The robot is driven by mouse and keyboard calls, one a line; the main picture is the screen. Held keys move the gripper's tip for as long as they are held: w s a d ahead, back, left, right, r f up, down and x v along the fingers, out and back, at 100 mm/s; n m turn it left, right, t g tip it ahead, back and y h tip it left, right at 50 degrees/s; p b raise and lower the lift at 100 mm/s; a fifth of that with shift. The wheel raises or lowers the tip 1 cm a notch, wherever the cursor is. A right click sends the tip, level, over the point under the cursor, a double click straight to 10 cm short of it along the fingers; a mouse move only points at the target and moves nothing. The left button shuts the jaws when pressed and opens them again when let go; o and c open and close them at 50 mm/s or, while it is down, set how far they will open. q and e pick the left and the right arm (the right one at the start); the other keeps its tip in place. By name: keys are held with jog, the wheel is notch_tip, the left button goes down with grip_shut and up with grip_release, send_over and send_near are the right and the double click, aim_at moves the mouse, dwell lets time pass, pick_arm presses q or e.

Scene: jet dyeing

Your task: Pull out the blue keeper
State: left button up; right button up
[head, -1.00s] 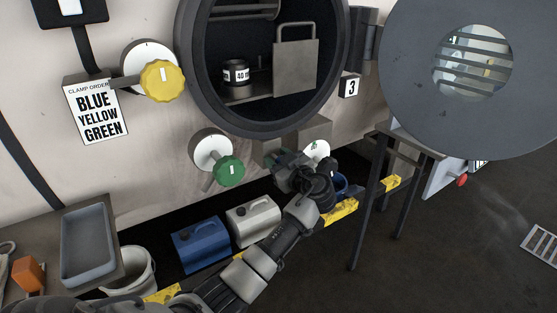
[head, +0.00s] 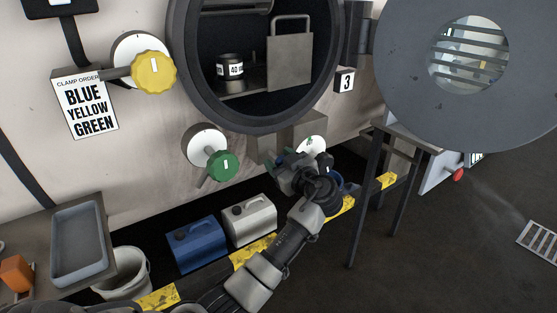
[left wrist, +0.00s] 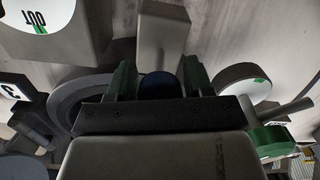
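The blue keeper (left wrist: 158,85) shows as a dark blue rounded end between the two green fingers of my left gripper (left wrist: 159,80) in the left wrist view. It lies in front of a grey block (left wrist: 162,35). The fingers stand apart, one on each side of it. I cannot tell whether they press on it. In the head view my left gripper (head: 278,160) is at the grey block below the round opening, and it hides the keeper. A white dial (head: 312,146) is just beyond it; a dial (left wrist: 37,12) in the wrist view reads OUT. My right gripper is not in view.
The green knob (head: 223,165) is left of my gripper, the yellow knob (head: 153,70) higher up. The clamp-order sign (head: 88,103) reads blue, yellow, green. The large round door (head: 400,75) stands open at right. Blue (head: 195,243) and white (head: 249,220) canisters stand below.

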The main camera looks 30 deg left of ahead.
pick_arm(q)
jog(key=shift+o, duration=1.1)
jog(key=shift+d+r, duration=0.1)
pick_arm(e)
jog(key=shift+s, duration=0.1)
pick_arm(q)
jog(key=v, duration=1)
jog(key=shift+s+d+b, duration=0.15)
jog(key=shift+d+b, duration=0.2)
jog(key=shift+b, duration=0.05)
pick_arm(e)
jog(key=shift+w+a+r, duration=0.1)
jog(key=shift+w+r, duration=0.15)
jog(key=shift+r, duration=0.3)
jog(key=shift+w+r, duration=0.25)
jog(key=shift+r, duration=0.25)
